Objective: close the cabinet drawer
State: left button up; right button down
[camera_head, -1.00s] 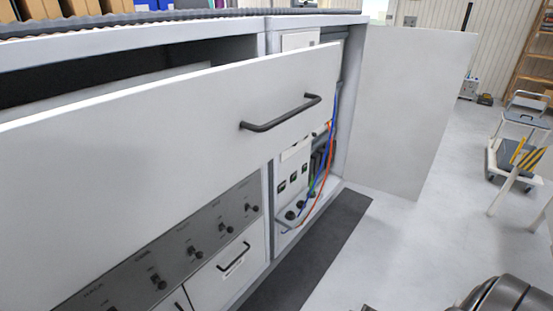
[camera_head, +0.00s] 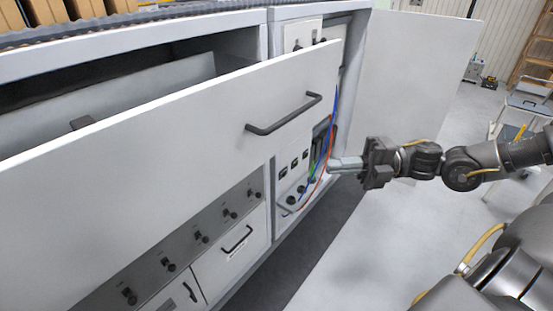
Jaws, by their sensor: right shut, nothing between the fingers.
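The cabinet drawer (camera_head: 180,135) is pulled out, with a wide white front and a black bar handle (camera_head: 284,115) near its right end. A dark gap shows behind the front, where the drawer's inside is partly visible. My right gripper (camera_head: 332,165) comes in from the right with its fingers together and empty. It appears to the right of and below the handle, in front of the open compartment with cables; I cannot tell its exact distance from the drawer. My left gripper is not in view.
An open cabinet door (camera_head: 410,75) stands behind my right arm. Blue and red cables (camera_head: 327,150) hang in the open compartment. A knob panel (camera_head: 190,240) and smaller drawers lie below. The floor (camera_head: 345,255) is clear at front; a cart (camera_head: 525,105) stands far right.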

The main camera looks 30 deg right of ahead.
send_near(257, 163)
jog(key=s+a, duration=0.2)
jog(key=s, duration=0.1)
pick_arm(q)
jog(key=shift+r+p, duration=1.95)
pick_arm(e)
jog(key=shift+w+a, duration=0.55)
jog(key=shift+w, duration=0.3)
jog(key=shift+w+a, duration=0.6)
jog(key=shift+w, duration=0.25)
jog(key=shift+w+a, duration=0.55)
jog(key=shift+w, duration=0.3)
jog(key=shift+w, duration=0.1)
